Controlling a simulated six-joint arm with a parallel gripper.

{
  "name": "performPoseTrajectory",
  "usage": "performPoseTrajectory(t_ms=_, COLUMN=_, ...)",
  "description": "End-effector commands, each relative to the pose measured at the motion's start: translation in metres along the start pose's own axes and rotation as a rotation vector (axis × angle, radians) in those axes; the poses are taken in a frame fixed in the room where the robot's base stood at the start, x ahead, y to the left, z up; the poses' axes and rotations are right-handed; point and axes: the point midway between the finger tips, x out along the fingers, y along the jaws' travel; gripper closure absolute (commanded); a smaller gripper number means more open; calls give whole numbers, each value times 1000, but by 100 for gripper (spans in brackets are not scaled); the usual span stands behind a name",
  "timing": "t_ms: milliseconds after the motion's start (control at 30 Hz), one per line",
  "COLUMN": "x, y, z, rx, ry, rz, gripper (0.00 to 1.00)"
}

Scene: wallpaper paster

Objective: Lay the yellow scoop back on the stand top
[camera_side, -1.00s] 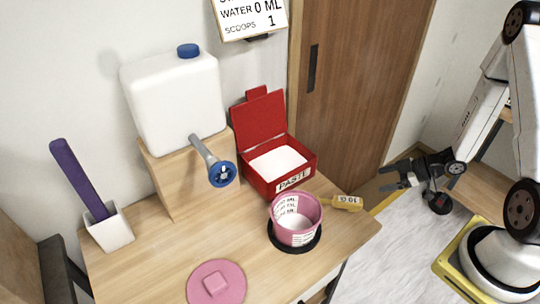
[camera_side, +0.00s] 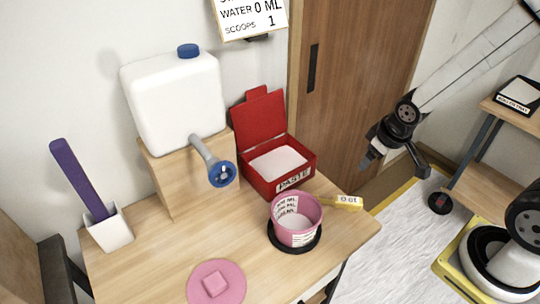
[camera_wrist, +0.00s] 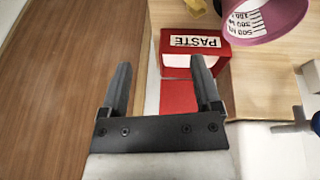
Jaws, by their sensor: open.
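The yellow scoop (camera_side: 347,202) lies on the wooden table top (camera_side: 330,245), just right of the pink measuring bucket (camera_side: 296,222). Its labelled yellow part shows near the table's right edge, and its left end is hidden behind the bucket. I cannot tell which surface is the stand top. My gripper (camera_side: 371,157) is in the air, above and right of the scoop and well apart from it. In the wrist view my gripper (camera_wrist: 160,70) has its two fingers spread with nothing between them.
The open red paste box (camera_side: 277,168) holds white powder, left of my gripper. A white water tank (camera_side: 172,95) with a blue-ended tap (camera_side: 222,174) stands on a wooden block. A pink lid (camera_side: 216,284) lies in front. A wooden door (camera_side: 355,75) is behind.

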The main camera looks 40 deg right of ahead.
Motion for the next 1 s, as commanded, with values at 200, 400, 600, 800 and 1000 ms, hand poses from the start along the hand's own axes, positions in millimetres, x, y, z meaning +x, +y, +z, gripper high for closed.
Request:
performPoseTrajectory(t_ms=200, x=-24, y=-36, z=15, rx=82, ry=-70, rz=-63, gripper=19)
performPoseTrajectory(t_ms=400, x=-28, y=-44, z=20, rx=102, ry=-91, rz=-79, gripper=19)
performPoseTrajectory(t_ms=600, x=-28, y=-43, z=20, rx=102, ry=-90, rz=-79, gripper=19)
performPoseTrajectory(t_ms=800, x=-28, y=-43, z=19, rx=102, ry=-89, rz=-78, gripper=19)
performPoseTrajectory(t_ms=1000, x=-28, y=-43, z=19, rx=102, ry=-89, rz=-78, gripper=19)
